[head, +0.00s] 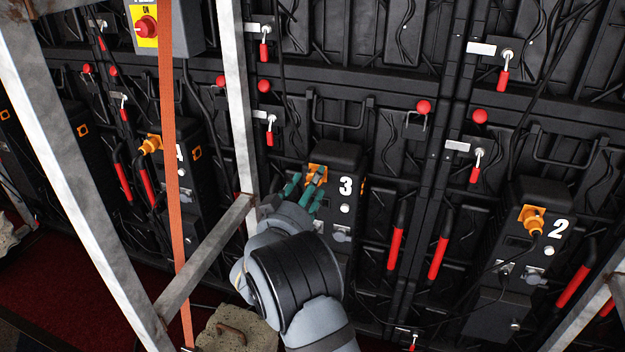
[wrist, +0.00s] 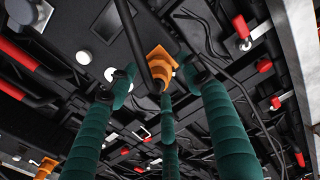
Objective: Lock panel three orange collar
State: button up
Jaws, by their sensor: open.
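Panel three's black box, marked with a white 3 (head: 345,187), stands near the middle of the head view. Its orange collar (head: 317,170) sits at the upper left of the box and is partly hidden by my gripper's fingers. My gripper (head: 304,190) has green ribbed fingers, spread open just below and in front of the collar. In the wrist view, the orange collar (wrist: 161,60) shows ahead of the open fingers (wrist: 155,90), with a black cable leading into it. Whether any finger touches the collar, I cannot tell. Whether the collar is locked, I cannot tell.
Box 2 (head: 540,232) on the right and box 4 (head: 176,165) on the left have similar orange plugs. Metal frame bars (head: 75,175) and an orange strap (head: 172,180) stand at the left. Red-handled latches and loose cables surround the boxes.

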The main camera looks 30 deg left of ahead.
jog(key=shift+x, duration=0.95)
jog(key=shift+c, duration=1.4)
